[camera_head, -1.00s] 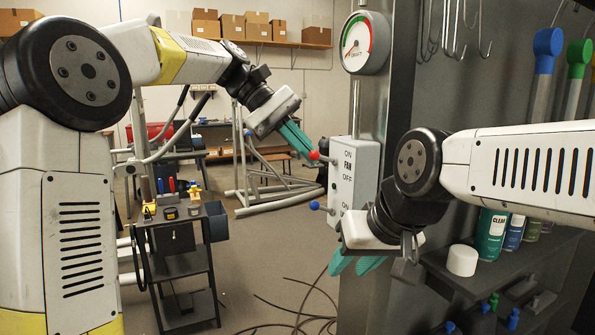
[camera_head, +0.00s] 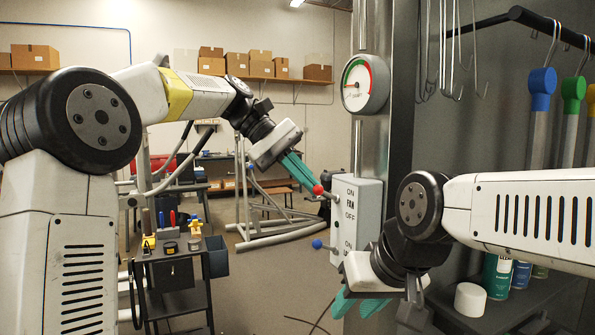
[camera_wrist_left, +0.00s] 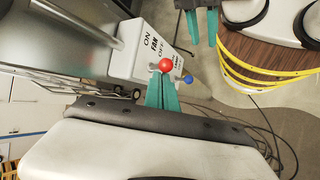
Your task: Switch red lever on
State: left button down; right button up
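The red lever's ball knob (camera_head: 318,190) sticks out to the left of the grey fan switch box (camera_head: 357,215), about level with the word FAN between ON and OFF. I cannot tell from its tilt which setting it is in. My left gripper (camera_head: 307,181) has its teal fingers together, with the tips right at the red knob, touching or almost touching it. The red knob (camera_wrist_left: 166,64) shows just past the fingertips in the left wrist view. My right gripper (camera_head: 357,304) hangs below the box with its fingers apart and empty.
A blue-knobbed lever (camera_head: 317,244) sits lower on the same box. A round gauge (camera_head: 365,84) is above, on the metal post. A tool trolley (camera_head: 175,255) stands at left. A shelf with a white cap (camera_head: 470,299) and spray cans is at right.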

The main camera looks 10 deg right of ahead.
pick_arm(q)
jog(key=w+a+r, duration=0.1)
jog(key=w+r, duration=0.5)
jog(key=w, duration=0.1)
jog(key=shift+a, duration=0.4)
jog(key=shift+w, duration=0.1)
